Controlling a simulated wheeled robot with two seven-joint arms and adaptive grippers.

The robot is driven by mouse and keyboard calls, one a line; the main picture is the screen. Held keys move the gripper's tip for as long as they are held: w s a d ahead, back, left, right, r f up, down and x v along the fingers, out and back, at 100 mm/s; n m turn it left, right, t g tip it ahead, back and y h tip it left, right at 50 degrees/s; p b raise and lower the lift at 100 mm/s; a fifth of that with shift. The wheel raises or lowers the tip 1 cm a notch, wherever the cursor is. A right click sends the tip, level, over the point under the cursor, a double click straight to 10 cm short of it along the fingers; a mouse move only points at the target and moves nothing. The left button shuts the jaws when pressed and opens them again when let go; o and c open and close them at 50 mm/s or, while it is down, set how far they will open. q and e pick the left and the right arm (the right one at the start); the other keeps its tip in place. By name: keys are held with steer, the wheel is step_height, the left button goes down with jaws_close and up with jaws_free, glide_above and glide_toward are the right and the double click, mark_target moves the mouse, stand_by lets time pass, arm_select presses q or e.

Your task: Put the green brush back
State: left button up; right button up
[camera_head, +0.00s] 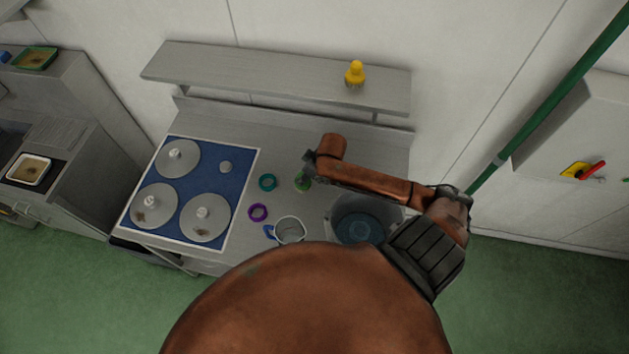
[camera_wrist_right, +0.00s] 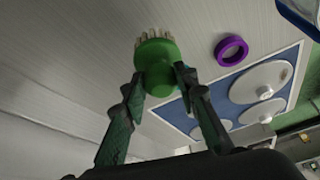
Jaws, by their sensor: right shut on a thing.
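The green brush (camera_head: 303,183) is at my right gripper (camera_head: 308,170), above or on the grey worktop (camera_head: 300,125). In the right wrist view the brush (camera_wrist_right: 157,62) has a round green body and pale bristles pointing away from the gripper. The two fingers of my right gripper (camera_wrist_right: 162,82) are shut on its body. I cannot tell whether the bristles touch the worktop. A yellow brush (camera_head: 355,74) stands on the raised shelf (camera_head: 270,77). My left gripper is not in view.
A teal ring (camera_head: 267,182) and a purple ring (camera_head: 258,212) lie left of the brush. A metal jug (camera_head: 290,229) and a basin (camera_head: 358,220) are nearer me. A blue mat (camera_head: 211,168) with three discs is on the left. The shelf is bare left of the yellow brush.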

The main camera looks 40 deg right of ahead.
steer(key=shift+s+d+f+p, duration=0.15)
steer(key=shift+d+f, duration=0.55)
steer(key=shift+f, duration=0.75)
steer(key=shift+w+d+f+p, duration=0.15)
steer(key=shift+d+f, duration=0.5)
steer(key=shift+f, duration=0.8)
steer(key=shift+s+d+f+p, duration=0.2)
steer(key=shift+d+f, duration=0.5)
steer(key=shift+f, duration=0.75)
steer(key=shift+f, duration=0.1)
steer(key=o, duration=1)
steer(key=b+v, duration=0.1)
steer(key=v, duration=1.1)
